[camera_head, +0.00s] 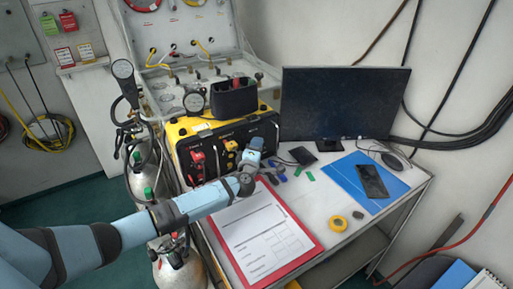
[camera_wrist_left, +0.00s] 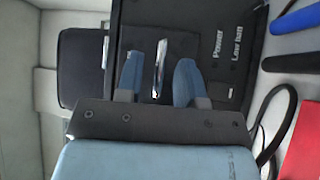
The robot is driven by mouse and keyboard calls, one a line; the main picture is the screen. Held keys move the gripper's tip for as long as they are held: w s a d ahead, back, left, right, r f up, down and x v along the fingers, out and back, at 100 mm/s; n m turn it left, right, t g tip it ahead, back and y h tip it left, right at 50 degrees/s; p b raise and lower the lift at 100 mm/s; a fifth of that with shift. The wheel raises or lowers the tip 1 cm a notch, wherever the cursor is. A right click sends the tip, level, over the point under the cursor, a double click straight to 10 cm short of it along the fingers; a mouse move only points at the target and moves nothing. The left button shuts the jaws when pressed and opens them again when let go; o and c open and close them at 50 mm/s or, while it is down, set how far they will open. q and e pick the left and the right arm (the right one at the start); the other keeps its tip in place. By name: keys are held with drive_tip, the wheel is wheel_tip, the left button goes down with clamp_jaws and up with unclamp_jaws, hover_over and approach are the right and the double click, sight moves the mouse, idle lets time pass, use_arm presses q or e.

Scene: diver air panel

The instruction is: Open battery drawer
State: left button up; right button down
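The yellow air panel case (camera_head: 190,128) stands on the table with its black front panel (camera_head: 213,158) facing me. In the left wrist view, the black panel (camera_wrist_left: 225,50) carries the words "Power" and "Low batt". A bright metal handle (camera_wrist_left: 160,66) stands out from a dark drawer front (camera_wrist_left: 185,45). My left gripper (camera_head: 253,153) is at the right part of the front panel. In the left wrist view, its blue fingers (camera_wrist_left: 159,82) are open, one on each side of the handle, with gaps visible. The drawer looks shut. My right gripper is not in view.
A clipboard with a red edge (camera_head: 316,237) lies below my left wrist. A monitor (camera_head: 342,103) stands to the right. A blue folder (camera_head: 345,177) with a phone (camera_head: 371,181), a yellow tape roll (camera_head: 338,223) and small loose parts lie on the table. Gas cylinders (camera_head: 143,180) stand left.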

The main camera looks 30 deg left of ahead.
use_arm(q)
drive_tip(key=shift+c, duration=0.2)
clamp_jaws()
drive_tip(key=s+d+p, duration=0.5)
drive_tip(key=d, duration=0.3)
drive_tip(key=shift+d, duration=0.4)
drive_tip(key=shift+s, duration=0.1)
drive_tip(key=shift+o, duration=0.2)
unclamp_jaws()
